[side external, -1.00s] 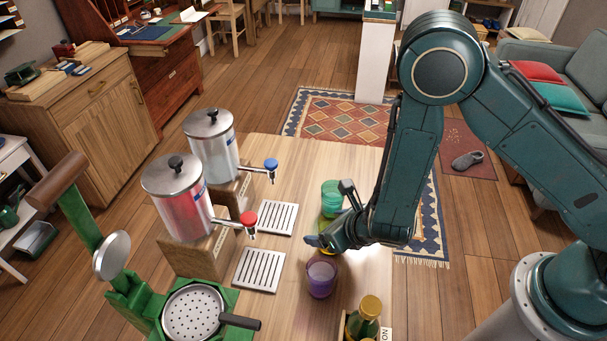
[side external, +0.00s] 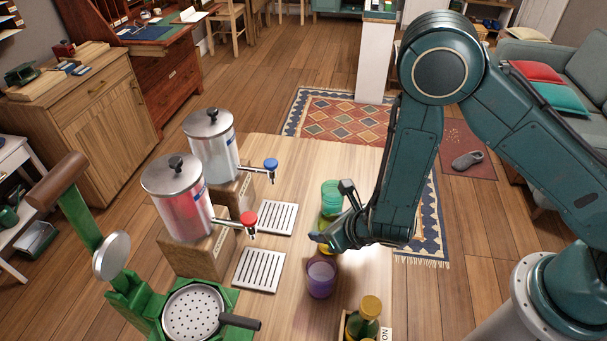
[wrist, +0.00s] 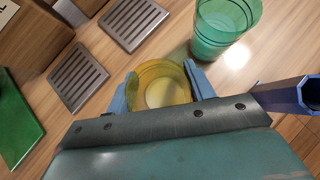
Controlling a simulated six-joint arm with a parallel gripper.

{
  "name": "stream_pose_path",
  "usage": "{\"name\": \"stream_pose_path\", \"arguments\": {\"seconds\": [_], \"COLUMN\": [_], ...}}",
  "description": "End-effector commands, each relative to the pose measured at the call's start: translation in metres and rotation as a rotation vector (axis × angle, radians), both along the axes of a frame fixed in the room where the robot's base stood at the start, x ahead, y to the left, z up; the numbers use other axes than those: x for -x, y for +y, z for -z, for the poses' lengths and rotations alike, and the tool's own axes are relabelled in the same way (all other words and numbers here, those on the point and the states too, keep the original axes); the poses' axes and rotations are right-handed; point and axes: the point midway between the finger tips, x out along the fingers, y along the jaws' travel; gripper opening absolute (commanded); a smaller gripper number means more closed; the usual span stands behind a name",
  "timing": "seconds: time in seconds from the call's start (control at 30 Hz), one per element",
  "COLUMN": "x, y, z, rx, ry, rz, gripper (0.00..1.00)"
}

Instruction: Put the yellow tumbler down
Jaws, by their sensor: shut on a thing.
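The yellow tumbler (wrist: 160,83) is between the two blue fingers of my gripper (wrist: 160,92) in the wrist view, and I look down into its open mouth. My gripper is shut on it. In the side view my gripper (side external: 332,236) hides most of the yellow tumbler (side external: 325,222); only bits of yellow show. The tumbler looks upright, low over the light wooden table (side external: 365,165). I cannot tell whether its base touches the table.
A teal tumbler (side external: 331,196) stands close behind the yellow one, and a purple tumbler (side external: 320,278) stands in front. Two slatted drip trays (side external: 258,270) lie left, under the drink dispensers (side external: 178,200). A bottle crate (side external: 347,327) is at the front. Bare table lies to the right.

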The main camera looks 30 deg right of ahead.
Motion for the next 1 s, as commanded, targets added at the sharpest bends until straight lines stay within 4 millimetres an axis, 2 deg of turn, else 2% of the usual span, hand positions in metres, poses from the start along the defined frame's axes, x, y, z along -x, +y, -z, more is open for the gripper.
{"name": "stream_pose_path", "arguments": {"seconds": [0.27, 0.47, 1.0], "x": [-0.001, -0.001, -0.001], "y": [0.000, 0.000, 0.000], "z": [-0.007, -0.022, -0.093], "rx": [0.000, -0.003, -0.004], "ry": [-0.002, -0.003, -0.006], "rz": [0.000, 0.001, 0.001], "gripper": [0.21, 0.21, 0.21]}}
